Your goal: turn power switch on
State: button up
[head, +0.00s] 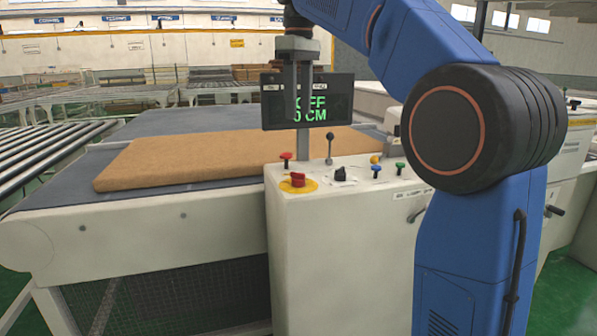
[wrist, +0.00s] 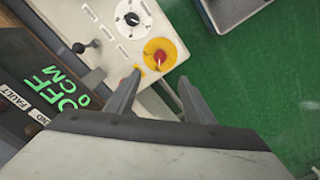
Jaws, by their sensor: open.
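The control panel (head: 330,235) is a white cabinet with controls on its top. A black rotary knob (head: 340,174) sits on a white plate there; it also shows in the wrist view (wrist: 132,19). I cannot read which control is the power switch. A red mushroom button on a yellow disc (head: 297,181) is left of the knob; it also shows in the wrist view (wrist: 160,56). The display (head: 330,101) reads OFF and 0 CM in green. My gripper (head: 303,122) points down above the panel, overlapping the display. In the wrist view its fingers (wrist: 158,90) are apart and empty.
A black-knobbed lever (head: 329,148) stands up behind the knob. Red (head: 286,158), blue (head: 376,169) and green (head: 400,167) buttons are around it. A brown mattress (head: 190,158) lies on the grey conveyor (head: 60,192) at left. Green floor shows beside the panel.

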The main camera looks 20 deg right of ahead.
aim_at(299, 173)
notch_tip(299, 173, down, 17)
jog(key=shift+f, duration=0.15)
dwell(0.5)
jog(key=c, duration=1)
